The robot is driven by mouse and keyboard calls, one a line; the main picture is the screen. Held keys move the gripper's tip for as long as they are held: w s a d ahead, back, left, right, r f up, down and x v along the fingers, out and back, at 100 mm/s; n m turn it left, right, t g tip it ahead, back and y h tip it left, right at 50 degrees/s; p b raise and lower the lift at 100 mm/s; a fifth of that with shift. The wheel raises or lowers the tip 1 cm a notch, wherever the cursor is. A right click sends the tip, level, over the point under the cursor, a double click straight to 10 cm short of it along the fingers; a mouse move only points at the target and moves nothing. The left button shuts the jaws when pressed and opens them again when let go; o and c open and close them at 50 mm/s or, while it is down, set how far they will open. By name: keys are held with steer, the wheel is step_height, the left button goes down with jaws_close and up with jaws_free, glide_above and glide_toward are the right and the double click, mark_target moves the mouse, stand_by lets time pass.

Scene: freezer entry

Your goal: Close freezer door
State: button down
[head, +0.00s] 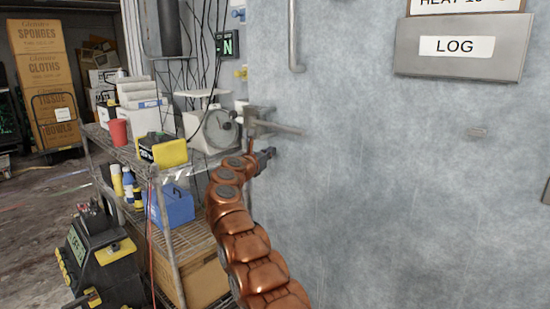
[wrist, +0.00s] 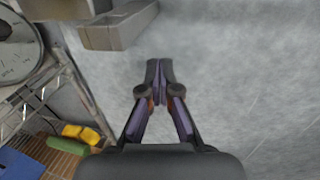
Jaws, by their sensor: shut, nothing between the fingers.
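The freezer door (head: 390,190) is a large frosted grey panel filling the right of the head view. It also fills much of the wrist view (wrist: 240,70). A metal latch handle (head: 278,126) juts out near its left edge, and a vertical bar (head: 292,38) is higher up. My gripper (head: 268,153) is just below the latch handle, close to the door's left edge. In the wrist view my gripper (wrist: 159,70) has its fingers together and empty, pointing at the grey surface. The latch handle (wrist: 120,28) lies just above and left of the fingertips. I cannot tell whether they touch the door.
A wire shelf (head: 180,235) with a white scale (head: 208,127), a blue bin (head: 174,206) and a red cup (head: 119,132) stands left of the door. A black machine (head: 105,262) is on the floor at lower left. Stacked cartons (head: 40,65) stand farther back.

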steer(key=s+a+b, duration=0.3)
steer(key=s+a, duration=0.4)
steer(key=a, duration=0.3)
steer(key=shift+f+n, duration=0.3)
steer(key=shift+f, duration=0.15)
steer(key=shift+r, duration=0.1)
